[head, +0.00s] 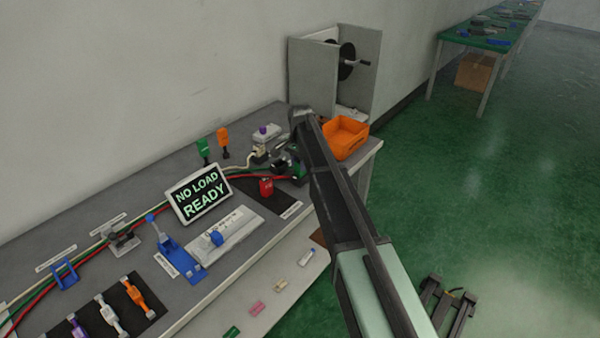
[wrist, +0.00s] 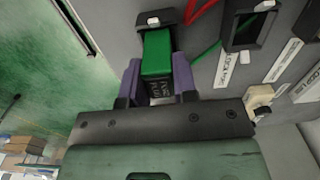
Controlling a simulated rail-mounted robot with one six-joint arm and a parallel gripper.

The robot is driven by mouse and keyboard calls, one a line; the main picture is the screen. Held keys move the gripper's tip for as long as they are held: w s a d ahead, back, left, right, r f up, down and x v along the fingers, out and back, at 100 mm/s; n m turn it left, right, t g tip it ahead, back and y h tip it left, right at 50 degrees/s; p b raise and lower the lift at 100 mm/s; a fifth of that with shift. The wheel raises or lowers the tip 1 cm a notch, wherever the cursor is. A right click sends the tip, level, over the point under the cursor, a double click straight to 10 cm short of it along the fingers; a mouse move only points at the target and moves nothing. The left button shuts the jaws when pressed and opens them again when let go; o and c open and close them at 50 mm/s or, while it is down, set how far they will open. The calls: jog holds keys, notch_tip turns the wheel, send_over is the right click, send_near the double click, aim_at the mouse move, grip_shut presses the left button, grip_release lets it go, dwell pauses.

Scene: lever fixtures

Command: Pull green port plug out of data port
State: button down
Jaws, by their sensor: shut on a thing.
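The plug's far end meets the dark, light-edged data port (wrist: 158,17). I cannot tell how deep it sits in the port.
A second dark port (wrist: 250,24) is to the right, with red and green cables near. A grey cabinet with a crank (head: 335,68) stands behind.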

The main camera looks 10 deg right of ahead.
jog(key=shift+r+p, duration=1.3)
jog(key=shift+r, duration=0.15)
